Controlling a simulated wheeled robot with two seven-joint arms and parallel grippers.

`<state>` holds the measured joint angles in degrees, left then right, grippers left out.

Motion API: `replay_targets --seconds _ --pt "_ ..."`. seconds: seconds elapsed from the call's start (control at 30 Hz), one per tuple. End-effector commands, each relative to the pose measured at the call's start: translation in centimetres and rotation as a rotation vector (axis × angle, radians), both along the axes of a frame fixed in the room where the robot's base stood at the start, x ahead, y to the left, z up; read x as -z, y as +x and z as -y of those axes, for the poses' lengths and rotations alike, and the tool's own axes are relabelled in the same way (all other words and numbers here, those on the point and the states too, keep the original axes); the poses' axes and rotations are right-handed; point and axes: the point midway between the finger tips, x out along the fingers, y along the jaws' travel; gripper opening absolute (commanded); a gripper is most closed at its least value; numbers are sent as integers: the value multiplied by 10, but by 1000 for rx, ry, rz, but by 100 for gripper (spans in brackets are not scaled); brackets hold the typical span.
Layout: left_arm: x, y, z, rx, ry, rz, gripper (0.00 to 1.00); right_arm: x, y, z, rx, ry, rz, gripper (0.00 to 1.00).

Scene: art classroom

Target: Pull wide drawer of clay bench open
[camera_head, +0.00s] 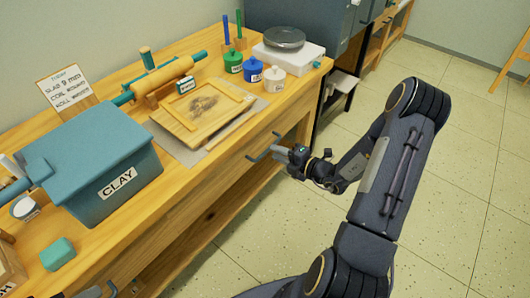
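The clay bench (92,124) is a light wooden workbench running from the lower left to the upper middle. Its wide drawer front (226,176) is below the top's front edge and looks flush with the bench. A blue-grey bar handle (262,153) sticks out from it. My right gripper (282,151) is at the right part of this handle, reaching in from the right. Its small fingertips overlap the handle in the picture, and I cannot tell whether they are closed around it. My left gripper is not clearly visible.
A teal CLAY box (106,167), a wooden board (187,123), a rolling pin (168,74) and several small jars stand on the top. A white turntable base (288,58) is at the far end. The tiled floor (459,180) before the bench is clear except for my arm.

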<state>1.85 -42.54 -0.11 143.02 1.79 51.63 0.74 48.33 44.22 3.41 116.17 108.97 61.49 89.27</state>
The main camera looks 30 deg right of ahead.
Motion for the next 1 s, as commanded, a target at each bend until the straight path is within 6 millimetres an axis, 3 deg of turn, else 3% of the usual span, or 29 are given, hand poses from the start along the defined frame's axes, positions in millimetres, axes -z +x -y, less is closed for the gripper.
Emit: replay_targets --seconds 0.3,0.63,0.83,1.0 --pt "4 0 0 0 0 0 51 9 37 -16 -4 -2 1 25" --pt "4 0 0 0 0 0 51 9 41 -17 -3 -3 0 25" --pt "4 0 0 0 0 0 51 9 41 -17 -3 -4 0 0" --pt "4 0 0 0 0 0 51 9 41 -17 -3 -4 0 0"
